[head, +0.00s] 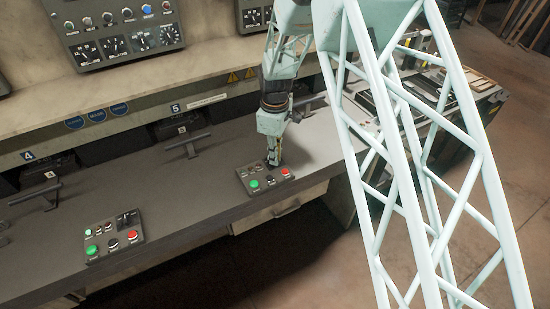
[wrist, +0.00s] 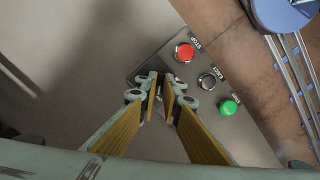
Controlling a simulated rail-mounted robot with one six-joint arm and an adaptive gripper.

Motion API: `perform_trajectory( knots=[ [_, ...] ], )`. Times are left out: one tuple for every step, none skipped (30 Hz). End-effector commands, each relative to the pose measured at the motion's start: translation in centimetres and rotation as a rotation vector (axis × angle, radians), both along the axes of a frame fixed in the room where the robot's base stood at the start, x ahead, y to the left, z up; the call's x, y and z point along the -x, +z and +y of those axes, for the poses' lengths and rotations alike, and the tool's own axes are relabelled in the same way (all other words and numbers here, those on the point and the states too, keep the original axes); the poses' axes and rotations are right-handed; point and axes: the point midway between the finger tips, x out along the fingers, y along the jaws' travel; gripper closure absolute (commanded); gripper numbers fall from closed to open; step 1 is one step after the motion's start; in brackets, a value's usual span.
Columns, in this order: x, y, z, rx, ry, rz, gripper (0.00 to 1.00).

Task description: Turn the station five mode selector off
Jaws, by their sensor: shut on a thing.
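The station five control panel (head: 245,174) is a small dark plate on the grey bench. It carries a green button (head: 254,184), a red button (head: 285,173) and black controls. My gripper (head: 273,161) points down at the panel's back part, where the mode selector would match the neighbouring panel. The wrist view shows my gripper (wrist: 165,92) with its fingers close together over the panel (wrist: 240,130), beside the red button (wrist: 184,52), black button (wrist: 206,82) and green button (wrist: 228,108). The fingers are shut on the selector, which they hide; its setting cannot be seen.
A similar panel (head: 100,232) with its own black selector (head: 127,218) lies to the left, near the "4" sign. Dark T-shaped handles (head: 188,143) stand behind. A gauge panel (head: 115,45) is on the wall. The bench between the panels is clear.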

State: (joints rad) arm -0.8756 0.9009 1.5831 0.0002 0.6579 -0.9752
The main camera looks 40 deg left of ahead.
Motion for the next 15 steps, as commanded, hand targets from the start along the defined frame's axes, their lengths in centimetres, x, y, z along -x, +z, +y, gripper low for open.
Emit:
perform_trajectory(
  knots=[
    [-0.04,0.08,0.08,-0.002,0.001,-0.002,1.0],
    [-0.04,0.08,0.09,-0.002,0.001,-0.002,1.0],
    [-0.04,0.08,0.09,-0.002,0.001,-0.002,1.0],
    [-0.04,0.08,0.09,-0.002,0.001,-0.002,1.0],
    [-0.04,0.08,0.09,-0.002,0.001,-0.002,0.92],
    [-0.04,0.08,0.09,-0.002,0.0,-0.002,0.88],
    [-0.04,0.08,0.08,-0.002,0.0,-0.002,0.85],
    [-0.03,0.07,0.08,-0.002,0.0,-0.002,0.83],
    [-0.03,0.06,0.07,-0.001,0.0,-0.001,0.8],
    [-0.02,0.05,0.06,-0.001,0.0,-0.001,0.8],
    [-0.02,0.05,0.06,-0.001,0.0,-0.001,0.8],
    [-0.02,0.04,0.05,0.0,0.0,-0.001,0.8],
    [-0.02,0.04,0.05,0.0,0.0,-0.001,0.8],
    [-0.02,0.03,0.05,0.0,0.0,-0.001,0.8],
    [-0.01,0.03,0.03,0.0,0.0,-0.001,0.8]
  ],
)
